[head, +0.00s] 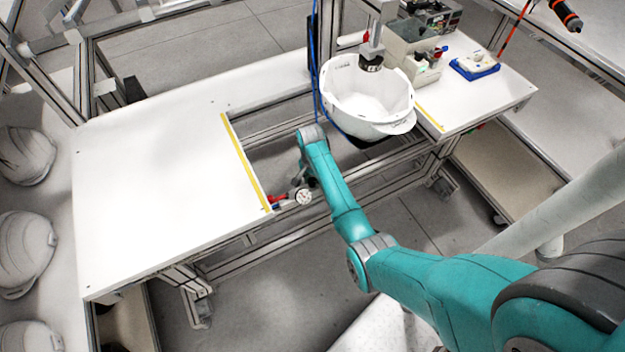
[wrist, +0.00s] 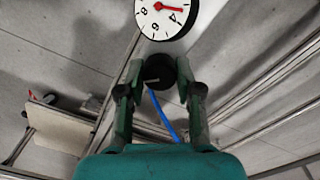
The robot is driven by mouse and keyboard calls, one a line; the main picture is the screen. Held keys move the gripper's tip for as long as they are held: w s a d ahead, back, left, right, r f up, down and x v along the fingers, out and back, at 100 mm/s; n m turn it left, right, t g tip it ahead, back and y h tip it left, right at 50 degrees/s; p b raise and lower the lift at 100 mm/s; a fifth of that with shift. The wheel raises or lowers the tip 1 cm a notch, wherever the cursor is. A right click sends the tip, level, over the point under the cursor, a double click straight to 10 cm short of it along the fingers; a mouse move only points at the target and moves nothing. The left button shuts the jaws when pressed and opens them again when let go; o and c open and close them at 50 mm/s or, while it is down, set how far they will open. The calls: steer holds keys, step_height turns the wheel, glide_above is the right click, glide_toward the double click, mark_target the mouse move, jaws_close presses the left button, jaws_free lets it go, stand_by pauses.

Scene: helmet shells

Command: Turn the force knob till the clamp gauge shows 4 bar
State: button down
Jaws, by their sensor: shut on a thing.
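The clamp gauge (wrist: 160,14) is a white dial with black numbers at the top of the wrist view, partly cut off. Its red needle points right, just off the 4 on the side away from the 6. My gripper (wrist: 158,78) is below the dial, shut on the black force knob (wrist: 160,72), with a finger on each side. A light mark shows on the knob. In the head view the gauge (head: 304,196) is small, by the yellow-edged table, its reading too small to tell. My arm hides most of my gripper and the knob there.
A white helmet shell (head: 365,100) sits under a vertical tool right of my arm. A red handle (head: 277,199) is left of the gauge. A blue hose (wrist: 163,118) runs below the knob. The left tabletop (head: 160,180) is clear.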

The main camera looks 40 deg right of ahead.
mark_target(312, 180)
steer(key=m, duration=0.4)
steer(key=shift+m, duration=2)
steer(key=c, duration=0.8)
jaws_free()
steer(key=shift+o, duration=0.2)
steer(key=shift+w+r, duration=0.15)
steer(key=shift+r, duration=3.6)
